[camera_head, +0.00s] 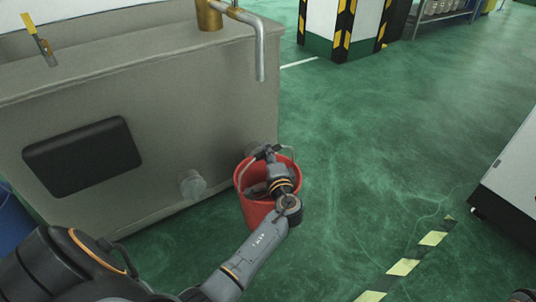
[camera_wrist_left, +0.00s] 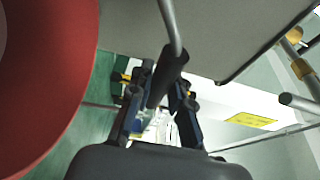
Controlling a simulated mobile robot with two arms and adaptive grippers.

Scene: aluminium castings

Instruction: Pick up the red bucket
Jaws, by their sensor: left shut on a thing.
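The red bucket (camera_head: 256,211) stands upright beside the grey tank, below the bent pipe; I cannot tell whether its base touches the floor. Its wire handle (camera_head: 291,153) is raised. My left gripper (camera_head: 266,153) is at the top of the handle, over the bucket's mouth. In the left wrist view the gripper (camera_wrist_left: 161,88) is shut on the handle's dark grip (camera_wrist_left: 170,72), and the red bucket wall (camera_wrist_left: 50,80) fills the left side. My arm hides part of the bucket's front and inside.
The grey tank (camera_head: 200,90) is close on the left, with a round stub (camera_head: 192,185) low on its side and a bent pipe (camera_head: 261,55) above. A blue container (camera_head: 12,220) is at the left edge. A white cabinet (camera_head: 515,165) stands right. Green floor between is clear.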

